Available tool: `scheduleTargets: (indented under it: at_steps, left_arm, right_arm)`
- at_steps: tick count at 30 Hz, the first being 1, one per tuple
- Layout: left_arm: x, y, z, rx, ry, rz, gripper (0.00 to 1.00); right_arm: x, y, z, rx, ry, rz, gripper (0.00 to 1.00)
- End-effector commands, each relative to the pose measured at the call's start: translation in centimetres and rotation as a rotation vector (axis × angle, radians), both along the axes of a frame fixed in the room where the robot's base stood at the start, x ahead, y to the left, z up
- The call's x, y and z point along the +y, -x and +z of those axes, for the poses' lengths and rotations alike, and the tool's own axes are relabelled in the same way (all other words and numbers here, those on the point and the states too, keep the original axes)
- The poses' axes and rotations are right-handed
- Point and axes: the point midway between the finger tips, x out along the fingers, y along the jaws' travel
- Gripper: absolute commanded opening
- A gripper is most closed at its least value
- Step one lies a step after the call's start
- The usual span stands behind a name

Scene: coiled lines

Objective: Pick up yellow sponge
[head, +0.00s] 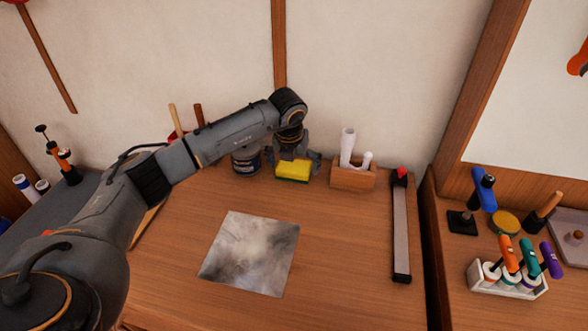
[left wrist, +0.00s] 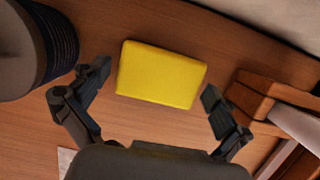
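The yellow sponge (head: 293,171) lies on the wooden table near the back, between a dark can and a wooden holder. In the left wrist view the sponge (left wrist: 160,75) sits between the two open fingers. My left gripper (head: 293,165) is right at the sponge, pointing down, with one finger on each side. Gaps show between the sponge and both fingertips (left wrist: 155,88) in the left wrist view, the right one narrower. My right gripper is in neither view.
A dark can (head: 246,163) stands just left of the sponge. A wooden holder (head: 352,178) with white rolls stands just right of it. A grey square sheet (head: 249,254) lies mid-table, and a long grey bar (head: 401,230) lies at right. The front right of the table is clear.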

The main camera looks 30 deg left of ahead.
Motion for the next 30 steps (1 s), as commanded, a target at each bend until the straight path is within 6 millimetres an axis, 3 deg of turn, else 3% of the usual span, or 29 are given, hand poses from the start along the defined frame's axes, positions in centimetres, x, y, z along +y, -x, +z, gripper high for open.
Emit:
scheduleTargets:
  at_steps: [1,5,6,20,25,30]
  left_arm:
    - [0.0,0.0,0.0,0.0,0.0,0.0,0.92]
    - [0.0,0.0,0.0,0.0,0.0,0.0,0.65]
    - [0.0,0.0,0.0,0.0,0.0,0.0,0.63]
    - [0.0,-0.1,0.9,-0.002,0.001,0.001,0.62]
    - [0.0,-0.1,3.2,-0.005,0.0,0.001,0.62]
    - [0.5,2.9,6.6,-0.007,-0.001,-0.001,0.62]
  right_arm:
    - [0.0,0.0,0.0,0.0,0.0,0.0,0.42]
    - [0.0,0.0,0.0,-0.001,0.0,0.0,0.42]
    - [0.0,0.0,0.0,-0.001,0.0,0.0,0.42]
    - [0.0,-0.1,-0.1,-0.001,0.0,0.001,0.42]
    - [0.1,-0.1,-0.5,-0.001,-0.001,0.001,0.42]
    - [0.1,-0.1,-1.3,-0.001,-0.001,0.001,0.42]
